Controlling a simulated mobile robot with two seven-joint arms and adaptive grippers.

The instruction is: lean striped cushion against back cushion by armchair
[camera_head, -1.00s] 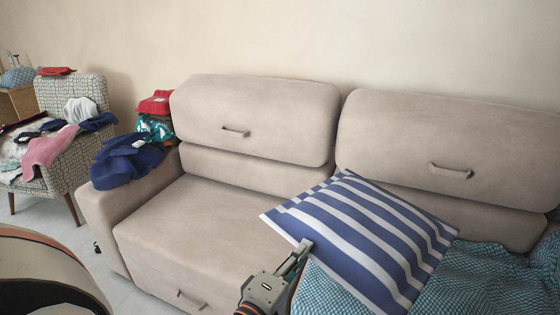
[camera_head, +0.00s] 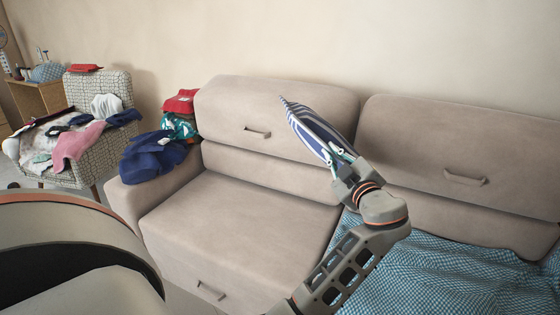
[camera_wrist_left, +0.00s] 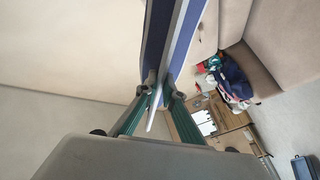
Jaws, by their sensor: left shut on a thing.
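The striped cushion (camera_head: 316,132), blue and white, is held up edge-on in front of the sofa's left back cushion (camera_head: 285,105). My left gripper (camera_head: 343,160) is shut on the cushion's lower right end. In the left wrist view the cushion (camera_wrist_left: 180,45) stands between the two fingers (camera_wrist_left: 158,92). I cannot tell whether it touches the back cushion. The patterned armchair (camera_head: 104,88) stands at the far left, with clothes on it. My right gripper is not in view.
The sofa's left seat (camera_head: 230,215) is bare. Dark blue clothing (camera_head: 152,158) and a folded red and teal pile (camera_head: 181,115) lie at the left armrest. A teal checked blanket (camera_head: 430,270) covers the right seat.

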